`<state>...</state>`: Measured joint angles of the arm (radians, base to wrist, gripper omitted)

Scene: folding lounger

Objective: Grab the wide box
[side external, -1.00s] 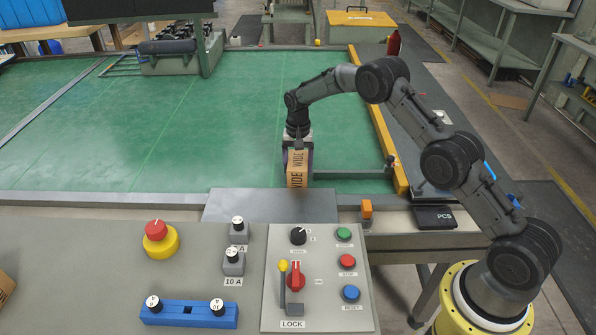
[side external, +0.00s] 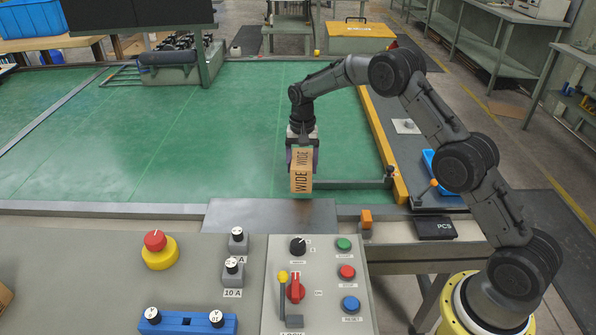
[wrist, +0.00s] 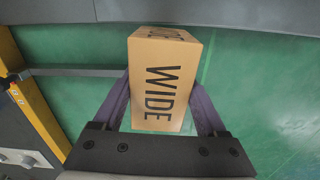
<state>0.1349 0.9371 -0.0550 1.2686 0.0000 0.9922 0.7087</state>
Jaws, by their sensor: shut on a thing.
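The wide box (side external: 301,172) is an orange-tan carton with "WIDE" printed on its faces. It is in the middle of the side external view, over the near part of the green surface. My gripper (side external: 302,160) points down and is shut on the box, with a purple finger on each side. In the wrist view, the box (wrist: 163,85) sits between the two purple fingers of my gripper (wrist: 160,100). Whether the box's bottom clears the surface is hard to tell.
The green table (side external: 150,140) is mostly clear to the left. A grey bar (side external: 350,184) and a yellow rail (side external: 383,140) lie to the right of the box. A grey plate (side external: 270,215) and a control panel (side external: 318,270) with buttons stand in front.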

